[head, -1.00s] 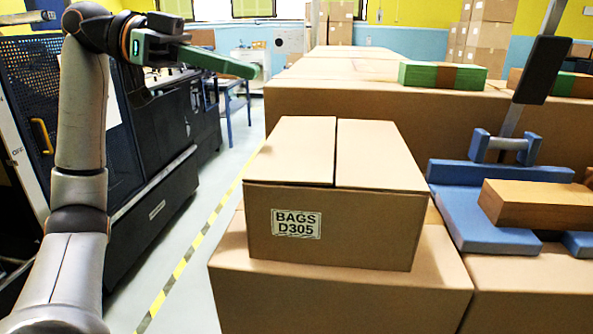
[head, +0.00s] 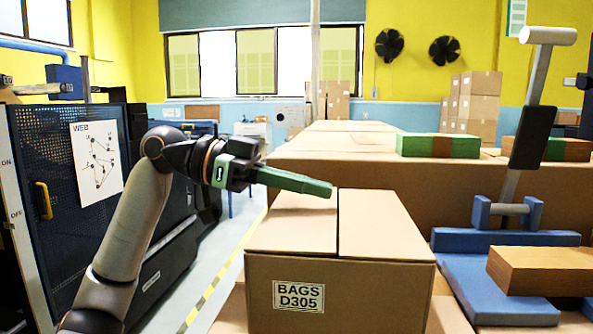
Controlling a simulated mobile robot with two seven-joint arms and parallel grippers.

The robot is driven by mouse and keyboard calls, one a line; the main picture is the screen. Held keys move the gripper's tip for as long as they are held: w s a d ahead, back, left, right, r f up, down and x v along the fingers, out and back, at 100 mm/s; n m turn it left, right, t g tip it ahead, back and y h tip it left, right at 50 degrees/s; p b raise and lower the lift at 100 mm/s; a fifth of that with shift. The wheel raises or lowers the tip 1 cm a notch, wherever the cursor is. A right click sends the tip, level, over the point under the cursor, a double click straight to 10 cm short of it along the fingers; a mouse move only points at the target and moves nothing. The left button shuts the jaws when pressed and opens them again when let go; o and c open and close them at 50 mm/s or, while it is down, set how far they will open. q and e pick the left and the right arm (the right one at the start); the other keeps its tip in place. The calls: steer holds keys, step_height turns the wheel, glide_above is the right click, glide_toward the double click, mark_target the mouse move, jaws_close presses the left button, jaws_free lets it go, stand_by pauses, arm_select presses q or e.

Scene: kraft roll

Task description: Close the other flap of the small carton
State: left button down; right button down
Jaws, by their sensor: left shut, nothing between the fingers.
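The small carton (head: 370,296), labelled BAGS D305, stands in the lower middle of the head view. Its left flap (head: 292,232) and right flap (head: 382,225) both look flat across the top, with a thin dark seam between them. My left gripper (head: 322,189) reaches in from the left and is shut and empty. Its green fingers point right, with the tip in front of the carton's far top edge near the seam. I cannot tell whether the tip touches the carton. My right gripper is not in view.
The small carton stands on a larger carton (head: 232,312). Behind it is a long row of big cartons (head: 340,160) with a green-and-brown bundle (head: 438,145) on top. At right, a blue device (head: 490,290) bears a brown stack (head: 540,270). A dark machine (head: 60,160) stands left.

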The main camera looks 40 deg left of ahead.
arm_select(q)
steer(key=shift+f, duration=0.5)
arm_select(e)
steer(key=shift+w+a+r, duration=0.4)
arm_select(q)
steer(key=shift+d+f, duration=0.1)
steer(key=shift+f, duration=0.3)
steer(key=shift+f+g+y, duration=0.25)
steer(key=shift+g+y, duration=0.05)
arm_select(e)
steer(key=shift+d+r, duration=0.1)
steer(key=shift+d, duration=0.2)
